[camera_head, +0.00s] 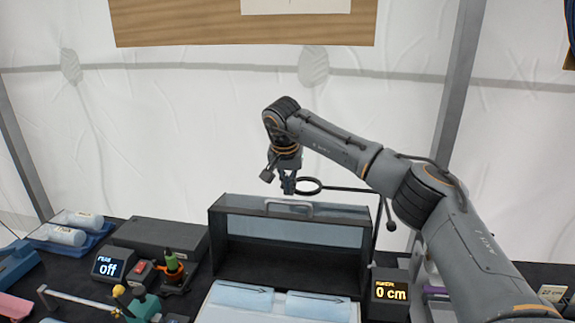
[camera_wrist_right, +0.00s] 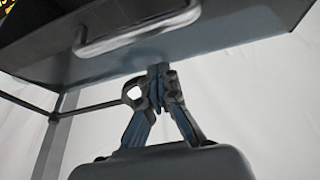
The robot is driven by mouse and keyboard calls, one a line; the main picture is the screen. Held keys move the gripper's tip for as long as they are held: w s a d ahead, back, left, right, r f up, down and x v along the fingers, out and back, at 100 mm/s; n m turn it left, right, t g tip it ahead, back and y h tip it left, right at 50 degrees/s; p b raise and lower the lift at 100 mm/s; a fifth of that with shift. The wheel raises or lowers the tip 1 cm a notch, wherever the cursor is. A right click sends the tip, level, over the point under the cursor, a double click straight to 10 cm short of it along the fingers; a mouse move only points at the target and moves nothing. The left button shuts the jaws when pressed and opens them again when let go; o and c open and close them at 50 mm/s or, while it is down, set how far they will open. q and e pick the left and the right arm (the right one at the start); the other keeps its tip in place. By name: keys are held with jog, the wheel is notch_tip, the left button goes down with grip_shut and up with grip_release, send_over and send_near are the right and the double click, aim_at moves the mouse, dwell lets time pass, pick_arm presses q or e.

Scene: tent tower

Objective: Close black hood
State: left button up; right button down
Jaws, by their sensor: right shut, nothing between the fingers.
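The black hood (camera_head: 222,262) stands on the dark table in the head view. Its front is open low down, with a bluish clear pane (camera_head: 295,232) across the upper part. A silver handle (camera_head: 289,204) sits at its top edge; the handle also shows large in the right wrist view (camera_wrist_right: 140,32). My right gripper (camera_head: 288,190) is shut and empty, just above the handle in the head view. In the right wrist view its fingertips (camera_wrist_right: 158,72) meet close to the hood panel's edge, apart from the handle; contact with the panel is unclear. My left gripper is out of view.
A ring on a thin rod (camera_head: 345,188) reaches beside my right gripper from a stand right of the hood. Blue pads (camera_head: 240,296) lie in front. A "0 cm" display (camera_head: 390,291) stands right; an "off" display (camera_head: 108,267) and bottles (camera_head: 58,235) stand left.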

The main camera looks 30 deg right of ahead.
aim_at(287, 212)
jog(key=s+a, duration=0.1)
jog(key=s+r+p, duration=0.1)
jog(key=shift+s+a, duration=0.3)
jog(key=shift+a, duration=0.05)
jog(key=shift+s+a, duration=0.15)
jog(key=shift+s, duration=0.1)
jog(key=shift+a+f, duration=0.1)
jog(key=shift+f, duration=0.1)
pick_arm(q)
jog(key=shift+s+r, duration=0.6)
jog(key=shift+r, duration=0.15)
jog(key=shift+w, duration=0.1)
